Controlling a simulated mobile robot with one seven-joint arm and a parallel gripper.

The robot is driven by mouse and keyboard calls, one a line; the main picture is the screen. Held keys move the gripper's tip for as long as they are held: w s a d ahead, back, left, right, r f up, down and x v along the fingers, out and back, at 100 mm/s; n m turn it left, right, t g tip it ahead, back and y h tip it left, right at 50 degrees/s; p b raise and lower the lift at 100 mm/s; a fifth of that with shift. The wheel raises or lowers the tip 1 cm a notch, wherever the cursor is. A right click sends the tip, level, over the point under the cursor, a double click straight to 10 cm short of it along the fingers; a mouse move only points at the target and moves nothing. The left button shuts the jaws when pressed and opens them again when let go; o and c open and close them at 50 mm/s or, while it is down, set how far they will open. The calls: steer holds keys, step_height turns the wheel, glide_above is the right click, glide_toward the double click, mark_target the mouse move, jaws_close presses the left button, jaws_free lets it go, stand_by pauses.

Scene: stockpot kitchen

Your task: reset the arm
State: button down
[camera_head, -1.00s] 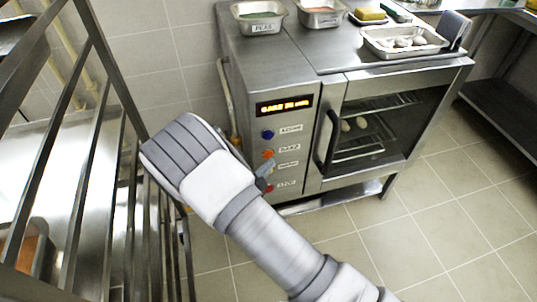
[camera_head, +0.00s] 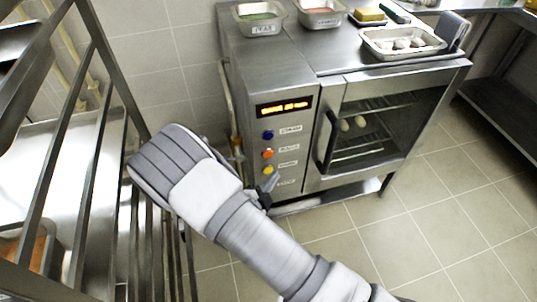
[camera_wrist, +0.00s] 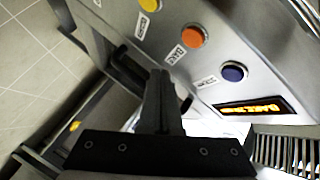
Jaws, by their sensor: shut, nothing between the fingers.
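My gripper (camera_head: 268,184) is at the lower front of the oven's button panel in the head view, covering the lowest part of it. In the wrist view its dark fingers (camera_wrist: 160,90) are together with nothing between them. My grey and white arm reaches up from the bottom of the head view and bends at the left. The oven (camera_head: 335,110) has a blue button (camera_head: 268,134), an orange button (camera_head: 267,153) and a yellow button (camera_head: 267,170). The wrist view also shows the orange button (camera_wrist: 192,36), the blue button (camera_wrist: 234,71) and the yellow button (camera_wrist: 149,5).
A metal rack (camera_head: 107,95) stands close to my arm at the left. The oven's door handle (camera_head: 328,142) sticks out right of the panel. Metal trays (camera_head: 405,50) stand on the oven top. The tiled floor (camera_head: 440,225) at the right is clear.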

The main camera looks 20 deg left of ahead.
stand_by(0.4)
steer(key=w+d+r+m+g+h, duration=0.2)
steer(key=d+r+m+g+h, duration=0.4)
steer(key=d+r+m, duration=0.9)
steer(key=s+d+r+m+g+y, duration=0.1)
steer(key=s+d+r+m+g, duration=0.3)
steer(key=m, duration=0.5)
steer(key=s+d+r+m+g, duration=0.2)
steer(key=d+r+m, duration=0.25)
steer(key=m, duration=0.55)
steer(key=s+d+r+m+t+y, duration=0.3)
steer(key=s+r+m+y, duration=0.7)
steer(key=m, duration=1.3)
step_height(320, 180, up, 18)
steer(key=s+h+p, duration=0.1)
steer(key=s+p, duration=0.2)
steer(key=p, duration=1.3)
steer(key=shift+d+m+h, duration=0.2)
steer(key=shift+m+h, duration=0.1)
steer(key=shift+m, duration=0.1)
